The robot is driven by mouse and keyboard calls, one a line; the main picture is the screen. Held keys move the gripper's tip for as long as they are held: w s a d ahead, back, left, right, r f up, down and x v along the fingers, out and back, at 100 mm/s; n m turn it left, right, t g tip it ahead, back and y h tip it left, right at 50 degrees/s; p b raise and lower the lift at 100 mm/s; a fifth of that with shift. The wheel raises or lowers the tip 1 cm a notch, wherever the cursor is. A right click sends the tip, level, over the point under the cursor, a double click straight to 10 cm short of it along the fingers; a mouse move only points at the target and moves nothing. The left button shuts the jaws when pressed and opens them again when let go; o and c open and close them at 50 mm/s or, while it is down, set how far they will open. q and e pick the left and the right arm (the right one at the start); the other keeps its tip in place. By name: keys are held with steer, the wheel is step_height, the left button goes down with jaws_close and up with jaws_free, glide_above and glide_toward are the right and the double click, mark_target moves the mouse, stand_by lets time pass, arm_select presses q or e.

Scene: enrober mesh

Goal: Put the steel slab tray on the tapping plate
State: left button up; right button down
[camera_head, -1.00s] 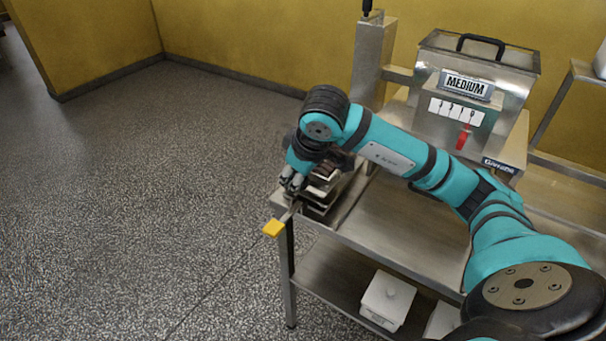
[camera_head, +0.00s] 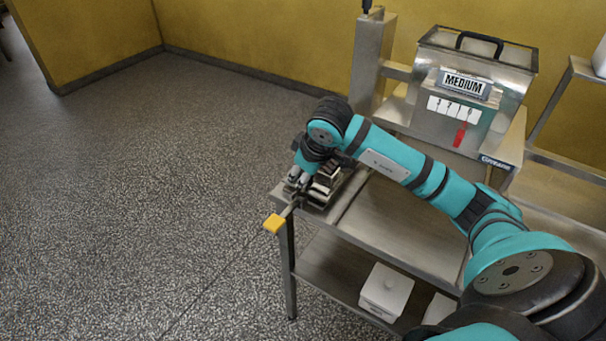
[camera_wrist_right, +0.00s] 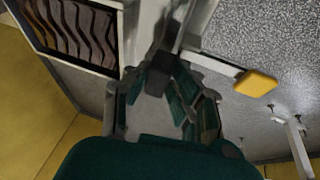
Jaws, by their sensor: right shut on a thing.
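My right gripper (camera_head: 300,182) is over the near left corner of the steel table. It is shut on the steel slab tray (camera_head: 327,178), which has dark wavy slabs inside. In the right wrist view the tray (camera_wrist_right: 122,42) is at the upper left, and my right gripper (camera_wrist_right: 168,76) is at the middle; the exact grip is dim. Steel parts with a yellow-ended lever (camera_head: 274,223) are at that corner, just below the gripper. The tapping plate cannot be made out clearly under the tray and gripper, so whether they touch is hidden. My left gripper is out of view.
A steel machine marked MEDIUM (camera_head: 466,84) stands at the back right. The table top (camera_head: 395,225) right of the tray is bare, under my right arm. A white lidded box (camera_head: 387,290) is on the lower shelf. Open floor lies to the left.

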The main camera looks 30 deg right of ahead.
steer(key=c, duration=1.1)
jaws_free()
steer(key=shift+s, duration=0.1)
steer(key=shift+c, duration=0.2)
steer(key=v, duration=1.2)
steer(key=shift+b, duration=0.45)
